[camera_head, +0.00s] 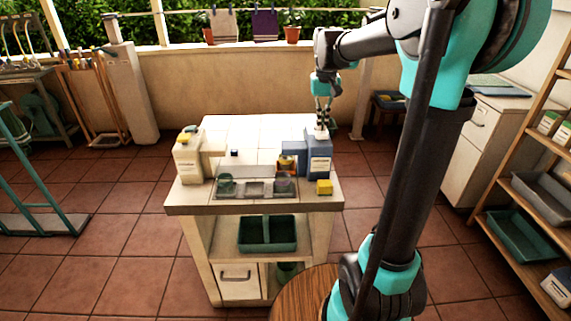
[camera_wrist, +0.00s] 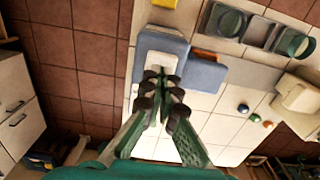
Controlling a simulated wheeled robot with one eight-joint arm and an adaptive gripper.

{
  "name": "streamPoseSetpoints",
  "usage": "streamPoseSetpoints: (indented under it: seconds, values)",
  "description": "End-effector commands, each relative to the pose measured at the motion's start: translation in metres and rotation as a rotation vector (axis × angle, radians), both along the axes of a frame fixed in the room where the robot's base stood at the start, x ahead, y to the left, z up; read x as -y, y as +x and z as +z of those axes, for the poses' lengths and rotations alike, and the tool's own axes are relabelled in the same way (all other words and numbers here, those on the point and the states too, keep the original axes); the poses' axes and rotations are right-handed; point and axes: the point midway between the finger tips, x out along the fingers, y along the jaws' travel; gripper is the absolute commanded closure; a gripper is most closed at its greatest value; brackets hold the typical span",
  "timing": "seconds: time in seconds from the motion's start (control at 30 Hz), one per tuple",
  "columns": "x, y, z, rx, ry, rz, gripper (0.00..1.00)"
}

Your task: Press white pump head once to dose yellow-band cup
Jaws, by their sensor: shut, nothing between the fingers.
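A blue dispenser (camera_head: 318,152) with a pale label stands at the right of the white-topped cart. Its white pump head (camera_wrist: 160,61) shows in the wrist view just beyond my fingertips. My gripper (camera_head: 323,122) points down at the pump head, its fingers together and empty; it also shows in the wrist view (camera_wrist: 162,80). I cannot tell whether the fingers touch the head. Two greenish cups sit in a grey holder (camera_head: 255,187) at the front edge: a left cup (camera_head: 226,185) and a right cup (camera_head: 284,186). No yellow band is discernible on either.
A cream dispenser (camera_head: 188,160) stands at the cart's left. A yellow block (camera_head: 324,187) lies at the front right corner. Small coloured pieces (camera_wrist: 255,118) lie on the white top between the dispensers. A green tub (camera_head: 266,234) sits on the shelf below. The back middle is clear.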

Motion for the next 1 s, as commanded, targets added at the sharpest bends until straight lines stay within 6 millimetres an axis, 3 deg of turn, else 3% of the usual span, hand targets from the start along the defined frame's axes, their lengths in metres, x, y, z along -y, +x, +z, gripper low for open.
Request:
streamPoseSetpoints:
  seconds: [0.73, 1.0]
  values:
    - [0.0, 0.0, -0.024, 0.0, 0.0, 0.0, 1.0]
    - [0.0, 0.0, -0.023, 0.0, 0.0, 0.0, 1.0]
